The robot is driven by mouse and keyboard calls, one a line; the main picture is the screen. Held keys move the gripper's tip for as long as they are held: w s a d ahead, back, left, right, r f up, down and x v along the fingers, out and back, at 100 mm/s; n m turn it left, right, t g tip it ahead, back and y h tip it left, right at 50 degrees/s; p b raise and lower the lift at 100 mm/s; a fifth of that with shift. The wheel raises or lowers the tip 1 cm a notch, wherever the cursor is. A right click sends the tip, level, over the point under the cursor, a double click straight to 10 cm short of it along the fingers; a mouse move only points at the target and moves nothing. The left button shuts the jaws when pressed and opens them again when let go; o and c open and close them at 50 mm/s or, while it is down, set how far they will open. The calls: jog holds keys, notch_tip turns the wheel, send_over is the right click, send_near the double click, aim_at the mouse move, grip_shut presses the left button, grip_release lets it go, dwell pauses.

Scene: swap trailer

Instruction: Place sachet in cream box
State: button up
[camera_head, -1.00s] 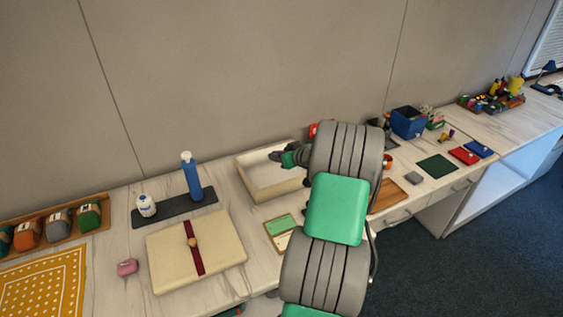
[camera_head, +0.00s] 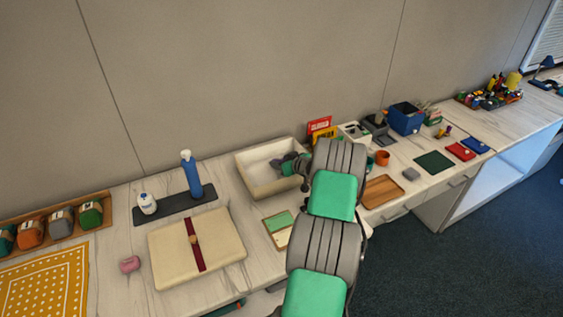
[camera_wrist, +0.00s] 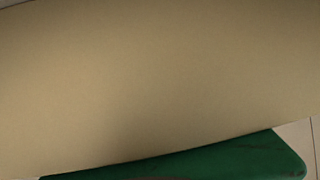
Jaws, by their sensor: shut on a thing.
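The cream box (camera_head: 276,189) is an open, shallow box standing towards the back of the desk in the head view. My gripper (camera_head: 280,163) is over the right part of its opening and looks low, at about rim height or inside. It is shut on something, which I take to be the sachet. The sachet cannot be made out clearly in the head view. A plain tan surface (camera_wrist: 150,75) fills most of the wrist view. I cannot tell whether it is the sachet or the box. A green part (camera_wrist: 210,160) shows below it.
A closed cream folder with a red band (camera_head: 222,245) lies left of the box. A blue bottle (camera_head: 192,178) and a white bottle (camera_head: 147,204) stand on a dark mat. Red and yellow packets (camera_head: 321,130) stand behind right.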

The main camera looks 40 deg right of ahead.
jog(key=o, duration=1.3)
